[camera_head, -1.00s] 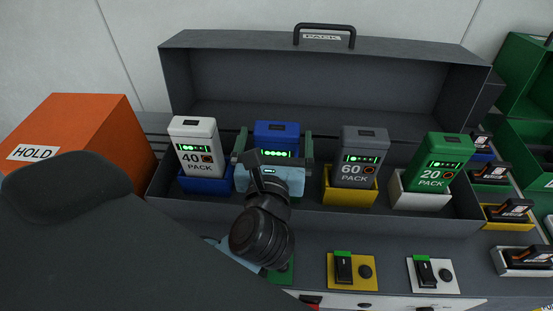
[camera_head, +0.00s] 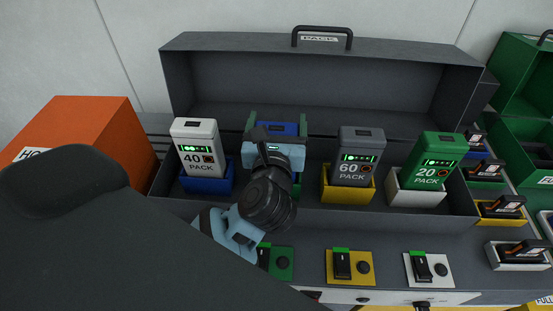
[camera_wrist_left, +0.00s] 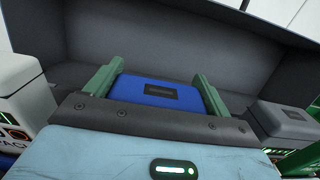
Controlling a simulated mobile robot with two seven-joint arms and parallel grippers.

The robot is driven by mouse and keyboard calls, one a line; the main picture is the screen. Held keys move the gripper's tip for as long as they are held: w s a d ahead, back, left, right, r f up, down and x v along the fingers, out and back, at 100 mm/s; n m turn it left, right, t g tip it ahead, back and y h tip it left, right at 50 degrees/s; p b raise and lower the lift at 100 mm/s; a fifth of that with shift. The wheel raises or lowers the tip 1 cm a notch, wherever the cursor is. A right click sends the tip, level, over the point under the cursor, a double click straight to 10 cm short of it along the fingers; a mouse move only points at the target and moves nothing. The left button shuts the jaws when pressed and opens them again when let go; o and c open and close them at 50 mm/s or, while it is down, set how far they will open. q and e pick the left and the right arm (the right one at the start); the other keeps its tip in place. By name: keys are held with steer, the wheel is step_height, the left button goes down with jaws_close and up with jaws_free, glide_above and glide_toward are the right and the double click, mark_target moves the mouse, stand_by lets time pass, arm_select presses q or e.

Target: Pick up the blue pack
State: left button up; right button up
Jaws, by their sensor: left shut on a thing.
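The blue pack (camera_head: 283,128) stands upright in the row inside the grey case. In the left wrist view, its blue top with a dark slot (camera_wrist_left: 150,91) shows between the two green fingers. My left gripper (camera_head: 277,124) is shut on the blue pack, one finger on each side. The light-blue gripper body and wrist hide the pack's front. A bit of green holder (camera_head: 296,189) shows below; whether the pack is fully seated in it cannot be told. My right gripper is not in view.
A white 40 pack (camera_head: 199,142) stands left; a grey 60 pack (camera_head: 358,155) and a green 20 pack (camera_head: 432,160) stand right. The grey case's raised lid (camera_head: 320,85) is behind. An orange box (camera_head: 95,125) is at left. Switch plates (camera_head: 350,267) lie in front.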

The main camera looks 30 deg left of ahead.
arm_select(q)
steer(key=c, duration=0.7)
steer(key=shift+o, duration=0.2)
steer(key=shift+r, duration=0.2)
